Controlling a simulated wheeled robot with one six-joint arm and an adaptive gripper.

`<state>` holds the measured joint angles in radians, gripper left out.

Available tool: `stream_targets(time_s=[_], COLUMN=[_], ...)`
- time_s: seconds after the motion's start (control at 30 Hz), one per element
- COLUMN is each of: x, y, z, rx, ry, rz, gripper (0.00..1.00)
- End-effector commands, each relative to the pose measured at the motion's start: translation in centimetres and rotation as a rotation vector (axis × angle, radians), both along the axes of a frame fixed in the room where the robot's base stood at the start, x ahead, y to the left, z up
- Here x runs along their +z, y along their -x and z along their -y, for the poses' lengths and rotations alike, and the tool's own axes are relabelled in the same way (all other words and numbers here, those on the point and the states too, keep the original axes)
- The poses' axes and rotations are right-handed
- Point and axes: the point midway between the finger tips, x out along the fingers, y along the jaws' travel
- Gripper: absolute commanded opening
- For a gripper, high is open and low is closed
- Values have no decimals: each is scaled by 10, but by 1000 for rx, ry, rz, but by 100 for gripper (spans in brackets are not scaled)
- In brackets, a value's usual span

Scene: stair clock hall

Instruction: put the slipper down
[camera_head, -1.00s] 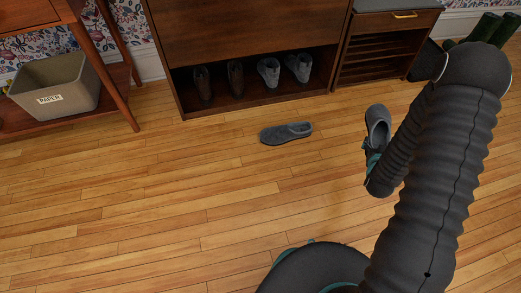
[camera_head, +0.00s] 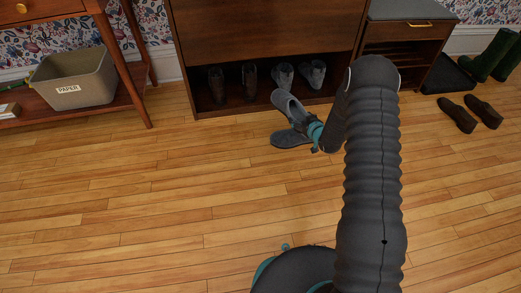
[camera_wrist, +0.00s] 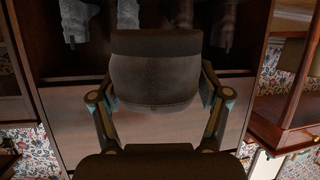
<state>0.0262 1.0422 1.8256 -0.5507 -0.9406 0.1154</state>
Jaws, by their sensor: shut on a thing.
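My gripper (camera_head: 312,126) is shut on a grey slipper (camera_head: 287,104). The held slipper is tilted, in front of the cabinet's open lower shelf. In the wrist view the slipper (camera_wrist: 155,78) sits between the two fingers, dark and close to the camera. A second grey slipper (camera_head: 289,139) lies on the wood floor, just below the held one in the head view and partly covered by it. Whether the two slippers touch, I cannot tell.
The brown cabinet (camera_head: 265,45) holds brown shoes (camera_head: 216,85) and grey shoes (camera_head: 315,72) on its low shelf. A paper bin (camera_head: 80,78) stands at left. Brown shoes (camera_head: 457,115) and green boots (camera_head: 492,57) are at right. The front floor (camera_head: 150,200) is clear.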

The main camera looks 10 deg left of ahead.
Motion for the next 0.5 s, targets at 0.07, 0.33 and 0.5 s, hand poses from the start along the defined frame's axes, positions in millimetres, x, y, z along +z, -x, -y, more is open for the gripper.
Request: stream_targets(time_s=[0.07, 0.33, 0.5], x=[-18, -37, -50], y=[-18, -44, -34], z=[-4, -13, -31], rx=[56, 156, 165], ry=[1, -1, -3], rz=[4, 2, -2], gripper=[37, 37, 37])
